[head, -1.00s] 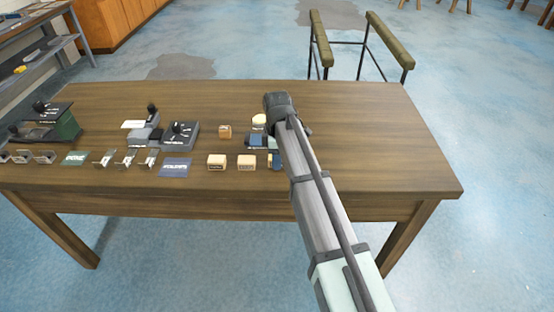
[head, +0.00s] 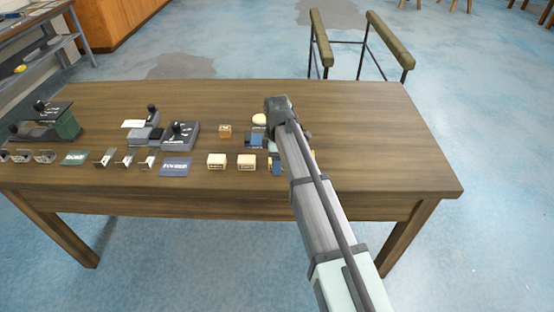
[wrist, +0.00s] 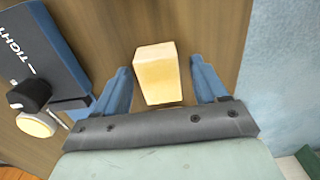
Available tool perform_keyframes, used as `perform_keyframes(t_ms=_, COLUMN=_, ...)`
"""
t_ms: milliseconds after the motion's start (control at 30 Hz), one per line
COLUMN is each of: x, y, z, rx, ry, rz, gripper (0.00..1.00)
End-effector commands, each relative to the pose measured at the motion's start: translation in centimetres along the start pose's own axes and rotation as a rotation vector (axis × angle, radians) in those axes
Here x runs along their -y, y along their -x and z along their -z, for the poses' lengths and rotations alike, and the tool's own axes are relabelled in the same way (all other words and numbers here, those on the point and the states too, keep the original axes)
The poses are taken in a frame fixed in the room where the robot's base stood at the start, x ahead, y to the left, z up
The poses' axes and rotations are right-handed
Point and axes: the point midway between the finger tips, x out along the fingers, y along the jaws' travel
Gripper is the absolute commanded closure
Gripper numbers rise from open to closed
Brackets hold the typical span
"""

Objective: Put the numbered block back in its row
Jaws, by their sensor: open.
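In the wrist view my gripper (wrist: 160,66) is open, its two blue fingers on either side of a pale wooden block (wrist: 158,72). Gaps show between the block and both fingers. No number shows on its visible faces. My arm covers the table right of the row and hides most of my gripper.
A blue device (wrist: 45,58) lettered "TIGHT", with a black knob (wrist: 30,93), lies close to the left finger. Blue cards, metal holders and a dark switch box (head: 180,135) fill the left of the wooden table (head: 400,150). The table's right side is clear.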

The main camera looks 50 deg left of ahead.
Motion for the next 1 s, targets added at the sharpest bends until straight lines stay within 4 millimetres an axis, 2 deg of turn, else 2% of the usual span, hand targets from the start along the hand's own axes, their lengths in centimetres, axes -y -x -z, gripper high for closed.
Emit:
perform_keyframes(t_ms=233, x=-0.1, y=1.4, z=0.0, rx=0.000, ry=0.000, rz=-0.002, gripper=0.28)
perform_keyframes(t_ms=700, x=-0.1, y=9.5, z=0.0, rx=-0.001, ry=0.000, rz=-0.002, gripper=0.28)
perform_keyframes(t_ms=1000, x=0.0, y=12.1, z=0.0, rx=0.000, ry=0.000, rz=-0.001, gripper=0.28)
